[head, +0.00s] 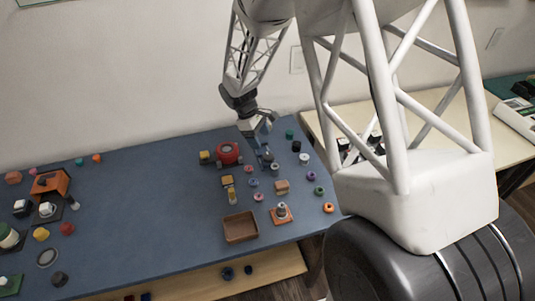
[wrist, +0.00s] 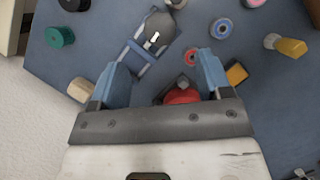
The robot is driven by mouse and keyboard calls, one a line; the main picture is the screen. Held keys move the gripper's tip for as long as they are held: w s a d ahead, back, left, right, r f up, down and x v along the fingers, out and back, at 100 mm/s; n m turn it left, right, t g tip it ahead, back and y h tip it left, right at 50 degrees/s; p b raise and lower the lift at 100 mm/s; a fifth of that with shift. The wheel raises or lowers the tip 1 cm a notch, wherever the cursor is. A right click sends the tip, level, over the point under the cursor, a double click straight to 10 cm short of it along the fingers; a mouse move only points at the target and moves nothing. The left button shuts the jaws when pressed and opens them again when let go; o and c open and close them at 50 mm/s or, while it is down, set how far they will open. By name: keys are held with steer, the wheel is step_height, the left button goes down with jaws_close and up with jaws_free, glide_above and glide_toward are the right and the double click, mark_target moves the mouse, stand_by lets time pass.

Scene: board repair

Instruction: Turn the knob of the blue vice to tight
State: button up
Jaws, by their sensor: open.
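The blue vice (wrist: 138,58) is in the upper middle of the wrist view, with a dark grey part bearing a white mark (wrist: 153,37). In the head view the vice (head: 266,159) is small and partly hidden by my gripper (head: 254,138). In the wrist view my gripper (wrist: 163,62) is open, its two blue fingers apart and nothing held between them. The vice lies beyond the fingertips, nearer the left finger. I cannot tell the knob's setting.
A red round thing (wrist: 182,96) shows low between my fingers; in the head view it (head: 228,153) stands left of the vice. Several small coloured rings and pots surround the vice, including a green one (wrist: 60,37). An empty brown tray (head: 240,228) lies nearer. The blue table's middle (head: 145,190) is clear.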

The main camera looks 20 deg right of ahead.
mark_target(268, 155)
steer(key=shift+f, duration=0.1)
steer(key=shift+x, duration=3.8)
steer(key=c, duration=0.9)
